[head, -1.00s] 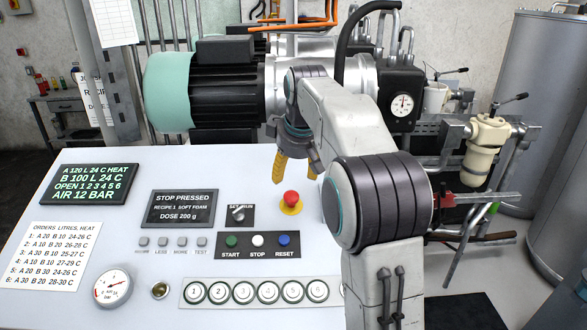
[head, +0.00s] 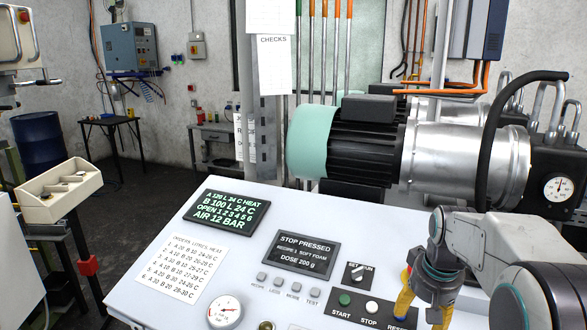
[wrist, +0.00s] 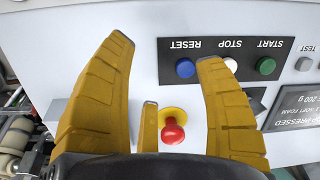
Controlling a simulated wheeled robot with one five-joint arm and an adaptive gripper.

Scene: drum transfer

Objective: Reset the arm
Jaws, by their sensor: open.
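My gripper (head: 421,308) hangs with its yellow fingers pointing down over the right part of the control panel (head: 150,278). In the wrist view my gripper (wrist: 165,52) has its fingers spread wide with nothing held between them. The red mushroom button on a yellow base (wrist: 173,131) shows between the fingers there. The blue RESET button (wrist: 185,67) and white STOP button (wrist: 233,65) lie near the fingertips. Whether the fingers touch the panel I cannot tell. In the head view the gripper hides the red button and part of the RESET label. My arm (head: 510,265) reaches in from the lower right.
A motor with a mint end cap (head: 313,140) and a pressure gauge (head: 558,187) stand behind the panel. A beige sorting box (head: 60,195) stands at the left beside a blue drum (head: 40,145). Open floor (head: 140,215) lies between that box and the panel.

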